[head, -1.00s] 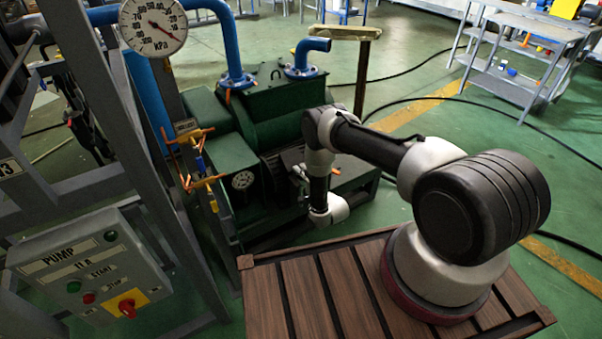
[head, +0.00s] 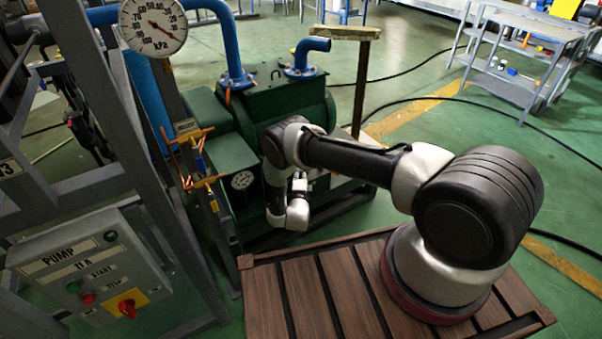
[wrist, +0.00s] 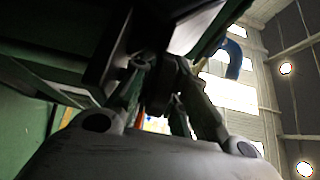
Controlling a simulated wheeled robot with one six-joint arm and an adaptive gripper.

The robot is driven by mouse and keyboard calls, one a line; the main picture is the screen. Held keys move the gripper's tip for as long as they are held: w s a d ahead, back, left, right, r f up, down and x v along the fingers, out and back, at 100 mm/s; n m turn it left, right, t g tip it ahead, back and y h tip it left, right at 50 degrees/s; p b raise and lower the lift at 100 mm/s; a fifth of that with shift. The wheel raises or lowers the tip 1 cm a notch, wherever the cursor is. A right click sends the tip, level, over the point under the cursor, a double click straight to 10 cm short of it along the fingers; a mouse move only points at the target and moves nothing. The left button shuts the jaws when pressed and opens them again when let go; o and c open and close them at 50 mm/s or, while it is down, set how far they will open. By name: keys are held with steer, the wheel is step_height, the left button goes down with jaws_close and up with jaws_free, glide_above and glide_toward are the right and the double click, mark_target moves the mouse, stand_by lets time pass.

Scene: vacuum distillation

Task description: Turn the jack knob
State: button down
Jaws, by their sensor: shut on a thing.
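In the wrist view my gripper (wrist: 166,75) points upward, with its fingers closed about a small dark part that looks like the jack knob (wrist: 159,92). The knob sits between the fingertips, just under a dark, flat-sided body; the fingers and the shade hide most of it. In the head view my wrist is low beside the green pump machine (head: 285,105). The knob cannot be made out there, and my gripper is mostly hidden by the arm.
The pump control box (head: 92,272) and a grey steel frame stand at the left. A pressure gauge (head: 153,26) and blue pipes (head: 232,50) rise behind. Orange-handled valves (head: 205,182) are close to the left of my arm.

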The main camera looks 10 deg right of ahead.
steer(key=m+g+h, duration=0.1)
steer(key=m+h, duration=0.1)
steer(key=h, duration=0.1)
steer(key=m+g+h, duration=0.2)
steer(key=h, duration=0.1)
steer(key=shift+m, duration=0.3)
steer(key=shift+m+g+h, duration=1.6)
steer(key=shift+g+h, duration=0.3)
steer(key=shift+g, duration=0.4)
steer(key=c, duration=1.7)
jaws_free()
steer(key=shift+f, duration=0.1)
